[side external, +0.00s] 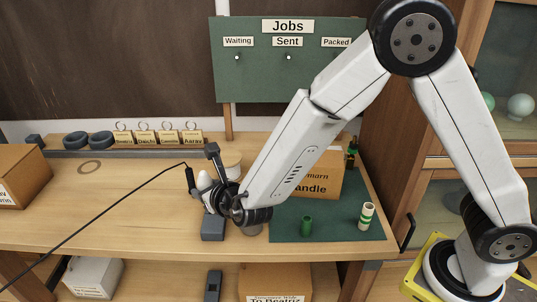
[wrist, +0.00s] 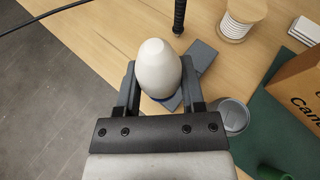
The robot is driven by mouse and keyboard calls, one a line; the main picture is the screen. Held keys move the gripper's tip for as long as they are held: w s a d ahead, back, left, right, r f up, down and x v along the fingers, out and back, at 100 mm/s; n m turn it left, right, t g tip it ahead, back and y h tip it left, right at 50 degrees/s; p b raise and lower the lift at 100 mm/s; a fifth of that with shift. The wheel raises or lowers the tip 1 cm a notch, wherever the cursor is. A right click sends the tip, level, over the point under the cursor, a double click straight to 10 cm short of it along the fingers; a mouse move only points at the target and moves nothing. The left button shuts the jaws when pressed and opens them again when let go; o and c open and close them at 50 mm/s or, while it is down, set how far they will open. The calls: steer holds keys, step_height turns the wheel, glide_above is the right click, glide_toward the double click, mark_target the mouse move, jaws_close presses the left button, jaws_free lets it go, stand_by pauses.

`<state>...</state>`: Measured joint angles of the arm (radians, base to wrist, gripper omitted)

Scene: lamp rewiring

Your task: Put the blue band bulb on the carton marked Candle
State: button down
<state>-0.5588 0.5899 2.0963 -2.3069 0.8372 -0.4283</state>
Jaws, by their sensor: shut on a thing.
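A white bulb (wrist: 160,65) is between the fingers of my gripper (wrist: 160,88) in the wrist view. A trace of blue shows low on it, and its base is hidden. In the side view the bulb (side external: 205,182) is partly covered by my gripper (side external: 213,192), which is shut on it above the bench near a grey block (side external: 212,226). The carton marked Candle (side external: 322,175) stands on the green mat, partly behind my arm. Its lettered face (wrist: 299,95) shows at the right of the wrist view.
A black cord end (wrist: 179,18) hangs close beyond the bulb. A spool (wrist: 238,22) and a grey cup (wrist: 232,117) are nearby. The left bench is mostly clear.

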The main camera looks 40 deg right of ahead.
steer(key=s+d+r+m+g+h, duration=0.1)
steer(key=s+d+r+m+h, duration=0.2)
steer(key=d, duration=0.5)
steer(key=s+d+r+m+g+h, duration=0.1)
steer(key=d+r+m+h, duration=0.15)
steer(key=d+r, duration=0.4)
steer(key=s+d+r+m+g+h, duration=0.3)
steer(key=s+d+m+g+h, duration=0.1)
steer(key=s+d, duration=0.9)
steer(key=shift+d+m+g+h, duration=0.45)
steer(key=shift+d+m, duration=0.15)
steer(key=shift+m, duration=0.15)
steer(key=shift+w+d+f, duration=0.5)
steer(key=shift+w+f, duration=1.05)
steer(key=shift+w, duration=0.6)
steer(key=shift+w+d+f, duration=0.55)
steer(key=shift+w+f, duration=1.05)
steer(key=shift+w, duration=0.55)
steer(key=shift+w+d+f, duration=0.5)
steer(key=shift+w+f, duration=1.05)
steer(key=shift+w, duration=0.6)
